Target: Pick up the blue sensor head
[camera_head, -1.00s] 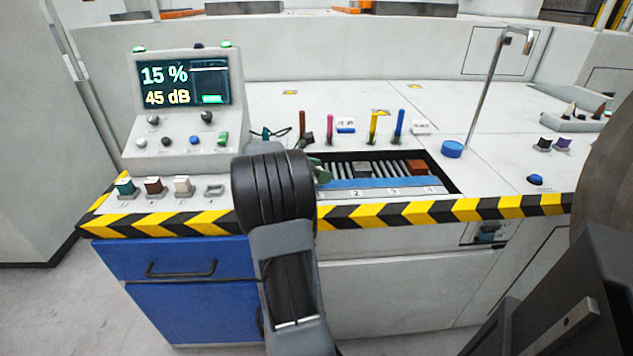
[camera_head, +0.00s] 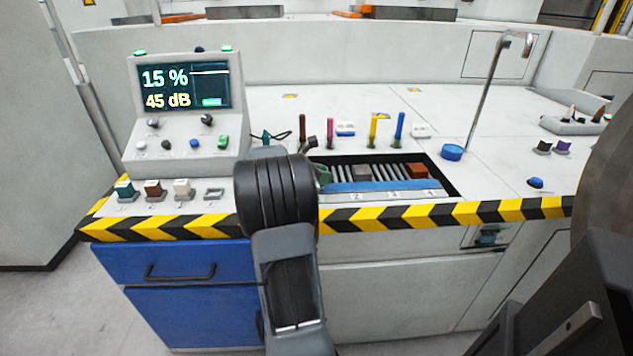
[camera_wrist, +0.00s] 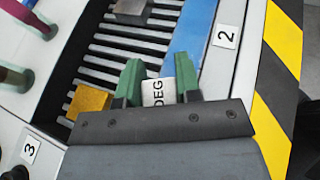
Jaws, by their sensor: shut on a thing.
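My gripper (camera_wrist: 160,92) has green fingers and is shut on a small block with a white label (camera_wrist: 157,92) reading "DEG". I take this block for the blue sensor head; the label covers most of what shows, so its body colour is hard to tell. It is over the slatted tray (camera_wrist: 96,64), beside the blue strip. I cannot tell whether it is lifted clear. In the head view my arm hides the held block, and only part of a green finger (camera_head: 322,175) shows.
A grey block (camera_head: 364,173) and a brown block (camera_head: 416,170) sit in the tray. A yellow block (camera_wrist: 88,102) is close to my gripper. Upright coloured pegs (camera_head: 372,130) stand behind the tray. The sloped display console (camera_head: 183,90) is at left.

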